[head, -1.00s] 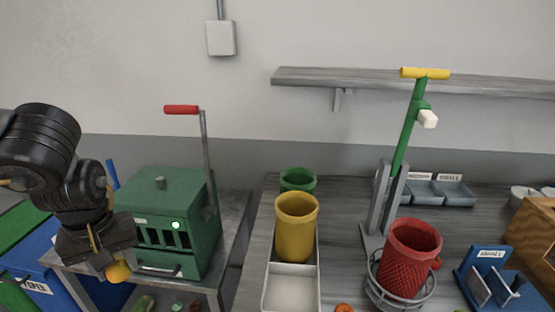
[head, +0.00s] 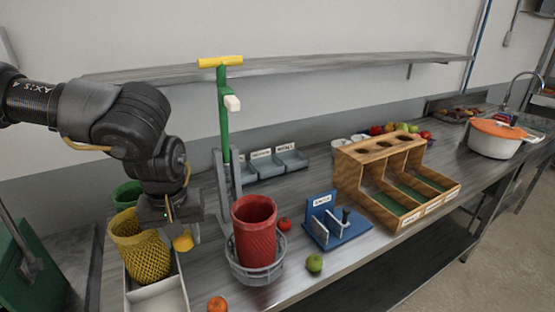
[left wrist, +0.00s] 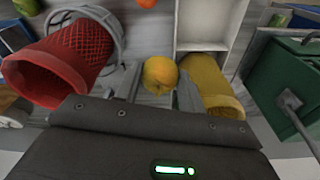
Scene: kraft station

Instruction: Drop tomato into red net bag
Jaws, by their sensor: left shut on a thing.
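The red net bag (head: 255,240) stands mouth up in a grey ring holder (head: 250,268); it also shows in the left wrist view (left wrist: 65,62). My left gripper (head: 183,240) is shut on a round yellow-orange fruit (left wrist: 160,75), which looks more like an orange than a red tomato. It holds the fruit beside the yellow net bag (head: 143,252), left of the red bag and apart from it. A red tomato (head: 284,224) lies on the table just right of the red bag. An orange-red fruit (head: 217,304) lies at the front. My right gripper is not in view.
A green post with a yellow handle (head: 220,62) rises behind the red bag. A white tray (head: 160,298) lies in front of the yellow bag. A blue stand (head: 338,232), a green fruit (head: 314,262) and a wooden bin (head: 395,175) are to the right.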

